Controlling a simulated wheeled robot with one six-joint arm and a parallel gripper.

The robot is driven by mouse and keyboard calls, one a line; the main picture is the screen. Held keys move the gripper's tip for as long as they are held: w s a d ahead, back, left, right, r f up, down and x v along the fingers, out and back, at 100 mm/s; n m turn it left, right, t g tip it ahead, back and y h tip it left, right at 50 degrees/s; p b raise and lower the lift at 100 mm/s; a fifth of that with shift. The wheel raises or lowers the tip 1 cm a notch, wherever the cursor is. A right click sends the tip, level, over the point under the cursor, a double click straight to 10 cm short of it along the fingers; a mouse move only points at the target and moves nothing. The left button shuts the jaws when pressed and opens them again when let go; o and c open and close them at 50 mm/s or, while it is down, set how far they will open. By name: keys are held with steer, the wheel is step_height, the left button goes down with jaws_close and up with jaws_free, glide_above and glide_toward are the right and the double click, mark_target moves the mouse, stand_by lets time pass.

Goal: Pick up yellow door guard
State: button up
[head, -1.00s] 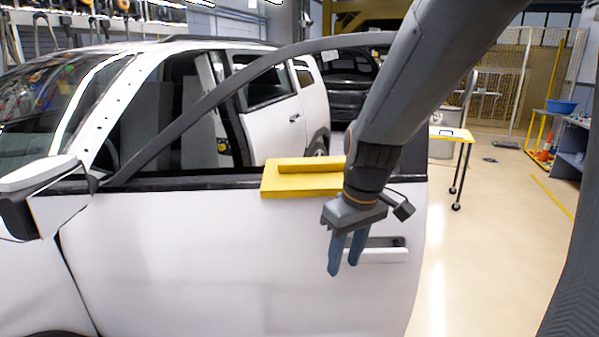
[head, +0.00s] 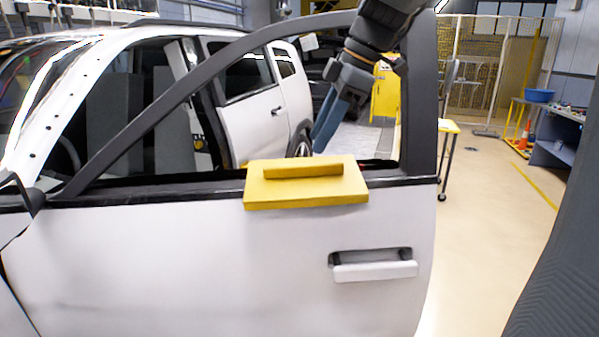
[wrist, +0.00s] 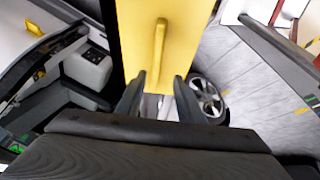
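The yellow door guard (head: 306,190) hangs over the window sill of the open white car door (head: 200,260). It has a raised yellow handle bar (head: 302,170) along its top. My gripper (head: 322,148) is just above the guard's handle, in front of the window opening, fingers pointing down. In the wrist view the guard (wrist: 180,35) lies ahead, with its handle running lengthwise toward the space between my fingertips (wrist: 157,82). The fingers are apart, with nothing between them.
The dark window frame (head: 422,110) rises close beside my arm on the right. The door handle (head: 374,268) is below the guard.

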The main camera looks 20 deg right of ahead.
mark_target(305, 164)
steer(key=shift+p+x, duration=0.35)
steer(key=shift+x, duration=0.7)
steer(key=shift+w+d+p+x, duration=0.2)
steer(key=shift+p+x, duration=0.35)
steer(key=shift+x, duration=0.8)
steer(key=shift+w+d+p+x, duration=0.15)
steer(key=shift+p+x, duration=0.35)
steer(key=shift+x, duration=0.8)
steer(key=shift+a, duration=0.1)
jaws_close()
